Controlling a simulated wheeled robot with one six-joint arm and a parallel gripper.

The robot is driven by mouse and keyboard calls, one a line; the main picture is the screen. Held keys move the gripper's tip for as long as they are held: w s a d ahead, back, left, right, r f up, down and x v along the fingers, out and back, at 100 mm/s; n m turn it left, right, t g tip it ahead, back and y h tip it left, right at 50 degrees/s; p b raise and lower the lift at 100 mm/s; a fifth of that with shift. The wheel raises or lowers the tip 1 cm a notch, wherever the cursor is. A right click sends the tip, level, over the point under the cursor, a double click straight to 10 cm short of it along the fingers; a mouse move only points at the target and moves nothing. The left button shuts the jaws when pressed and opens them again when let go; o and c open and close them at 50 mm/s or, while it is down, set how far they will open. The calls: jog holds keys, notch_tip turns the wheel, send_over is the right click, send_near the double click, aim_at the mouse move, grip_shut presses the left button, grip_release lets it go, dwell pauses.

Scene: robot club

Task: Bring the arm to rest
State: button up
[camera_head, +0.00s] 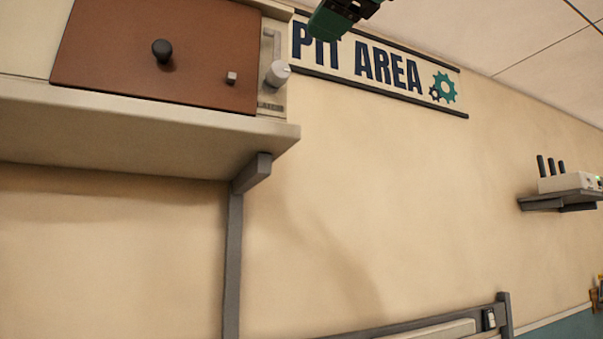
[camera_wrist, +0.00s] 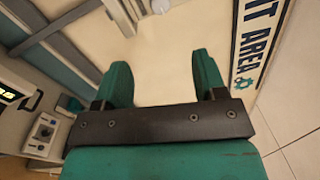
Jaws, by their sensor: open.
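My gripper (camera_wrist: 162,78) shows in the wrist view with two green fingers spread apart on a dark bar. It is open, and only the bare cream wall shows between the fingers. In the head view only a dark green part of my arm or gripper shows at the top edge, in front of the sign; its fingertips cannot be made out there.
A shelf (camera_head: 140,135) at the upper left bears a box with a brown front panel (camera_head: 140,60), a black knob and a lever. A "PIT AREA" sign (camera_head: 375,68) hangs on the wall. A small shelf (camera_head: 560,200) at right holds a device with antennas. The wall between is bare.

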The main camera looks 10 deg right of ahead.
jog(key=w+a+f+n+g+y, duration=0.2)
jog(key=w+a+f+n+y, duration=0.2)
jog(key=w+a+f+n, duration=0.65)
jog(key=d+f+n+g+h, duration=0.1)
jog(key=d+f+n+g, duration=0.15)
jog(key=f+n, duration=0.45)
jog(key=d+f+n+g, duration=0.1)
jog(key=f+n+g, duration=0.15)
jog(key=f, duration=0.75)
jog(key=s+d+f+n+g+h, duration=0.1)
jog(key=s+d+f+g, duration=0.15)
jog(key=f, duration=0.65)
jog(key=s+d+f+n+g+h, duration=0.1)
jog(key=s+d+f+n+g, duration=0.2)
jog(key=f, duration=0.6)
jog(key=s+d+f+n+g, duration=0.1)
jog(key=s+d+f+g, duration=0.5)
jog(key=s+f, duration=0.4)
jog(key=shift+s+d+f, duration=0.15)
jog(key=shift+s+f, duration=0.05)
jog(key=shift+s, duration=0.5)
